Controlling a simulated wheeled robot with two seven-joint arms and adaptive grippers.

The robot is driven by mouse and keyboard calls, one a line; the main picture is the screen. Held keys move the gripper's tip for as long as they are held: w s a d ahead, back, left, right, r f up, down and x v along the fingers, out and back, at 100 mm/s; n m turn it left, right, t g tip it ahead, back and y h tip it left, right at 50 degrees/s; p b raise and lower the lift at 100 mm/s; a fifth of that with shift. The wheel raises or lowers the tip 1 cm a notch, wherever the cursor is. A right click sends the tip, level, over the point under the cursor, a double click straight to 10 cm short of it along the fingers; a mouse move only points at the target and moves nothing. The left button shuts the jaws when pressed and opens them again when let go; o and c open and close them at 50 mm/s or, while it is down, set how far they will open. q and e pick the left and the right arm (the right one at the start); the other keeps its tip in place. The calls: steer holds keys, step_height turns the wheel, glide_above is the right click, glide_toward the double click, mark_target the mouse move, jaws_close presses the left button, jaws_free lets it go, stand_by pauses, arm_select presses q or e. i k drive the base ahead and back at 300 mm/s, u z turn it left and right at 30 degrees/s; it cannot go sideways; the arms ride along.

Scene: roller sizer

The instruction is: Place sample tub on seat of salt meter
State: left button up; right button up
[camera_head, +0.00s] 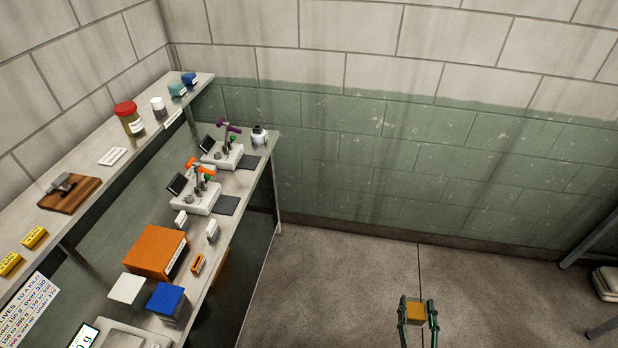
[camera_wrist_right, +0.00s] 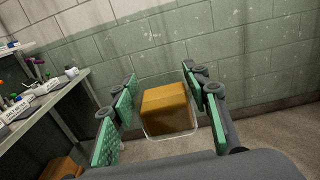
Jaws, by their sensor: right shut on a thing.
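My right gripper (camera_head: 418,312) is shut on the sample tub (camera_head: 415,314), a small clear tub with an amber block-like filling. In the right wrist view the tub (camera_wrist_right: 166,108) sits between the green-padded fingers, held in the air over the floor, away from the bench. Two similar white instruments with dark screens stand on the bench: one with orange parts (camera_head: 196,199) and one with purple parts (camera_head: 222,158) behind it. My left gripper is not in view.
The bench (camera_head: 240,217) runs along the left, with an orange box (camera_head: 155,252), a blue-topped box (camera_head: 166,301) and a white-capped bottle (camera_head: 259,135). A raised shelf (camera_head: 80,187) holds a red-lidded jar (camera_head: 129,118). The floor (camera_head: 330,285) between bench and gripper is clear.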

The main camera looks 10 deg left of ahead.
mark_target(228, 203)
steer(key=u, duration=0.8)
steer(key=i, duration=1.15)
steer(key=u, duration=0.9)
